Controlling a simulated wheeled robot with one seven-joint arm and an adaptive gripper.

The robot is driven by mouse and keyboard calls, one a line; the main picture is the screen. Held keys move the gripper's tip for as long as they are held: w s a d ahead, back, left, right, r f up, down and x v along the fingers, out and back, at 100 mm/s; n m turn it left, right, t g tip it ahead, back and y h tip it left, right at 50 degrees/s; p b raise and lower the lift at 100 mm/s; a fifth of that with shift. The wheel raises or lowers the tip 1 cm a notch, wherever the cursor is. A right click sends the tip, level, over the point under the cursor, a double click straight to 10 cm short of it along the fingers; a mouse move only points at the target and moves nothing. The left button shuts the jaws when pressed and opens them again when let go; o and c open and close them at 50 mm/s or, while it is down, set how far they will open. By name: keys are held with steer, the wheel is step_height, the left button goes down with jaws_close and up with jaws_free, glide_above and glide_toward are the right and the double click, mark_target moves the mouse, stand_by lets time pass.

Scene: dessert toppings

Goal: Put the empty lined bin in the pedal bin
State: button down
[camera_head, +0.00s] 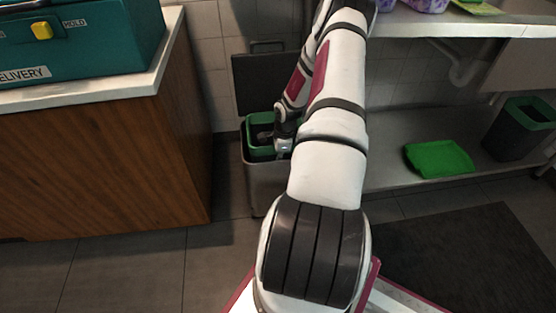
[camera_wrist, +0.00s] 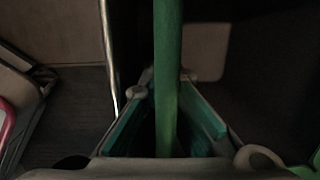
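The pedal bin (camera_head: 265,184) stands on the floor beside the wooden counter, its dark lid (camera_head: 262,80) raised at the back. A green-lined bin (camera_head: 258,127) sits inside its mouth, upright as far as I can see; my arm covers its right side. My gripper (camera_head: 283,146) is down at the right side of that bin. In the wrist view, my gripper (camera_wrist: 167,85) has its two fingers on either side of a green wall strip (camera_wrist: 167,60). Dark gaps show between the finger pads and the strip, narrow at the tips. The bin's bottom is hidden.
Another dark bin with a green rim (camera_head: 522,132) and a green tray (camera_head: 438,158) are on the low grey shelf (camera_head: 385,175) at right. The wooden counter (camera_head: 100,150) with a teal delivery box (camera_head: 85,40) borders the left. A dark mat (camera_head: 470,260) lies on the floor.

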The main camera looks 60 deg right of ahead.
steer(key=shift+f, duration=0.55)
steer(key=c, duration=2.1)
jaws_free()
steer(key=r+p, duration=0.1)
steer(key=r, duration=0.3)
steer(key=s+r+p, duration=0.1)
steer(key=r+p, duration=0.1)
steer(key=r, duration=0.2)
steer(key=r+p, duration=0.2)
steer(key=r, duration=0.3)
steer(key=shift+s+d, duration=0.15)
steer(key=shift+s, duration=0.2)
